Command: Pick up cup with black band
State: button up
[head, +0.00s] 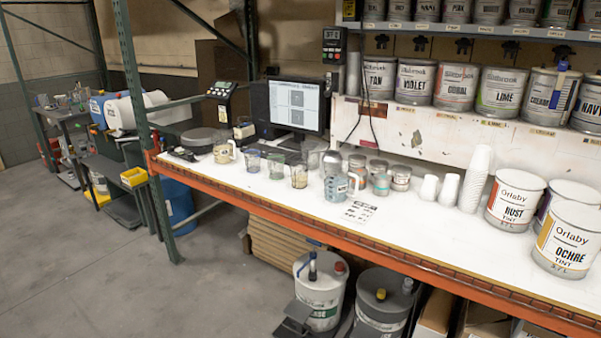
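Three small clear cups stand in a slanting row on the white bench top, left of its middle. The right one looks darkest, but the cups are too small to tell for certain which has a black band. All stand upright and apart. My gripper is not in view.
A monitor (297,106) is behind. An orange beam (255,204) edges the bench; white cup stacks (475,178) and paint cans (513,200) stand right.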

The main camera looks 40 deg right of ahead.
aim_at(299, 170)
jog(key=i, duration=1.15)
jog(key=u, duration=0.4)
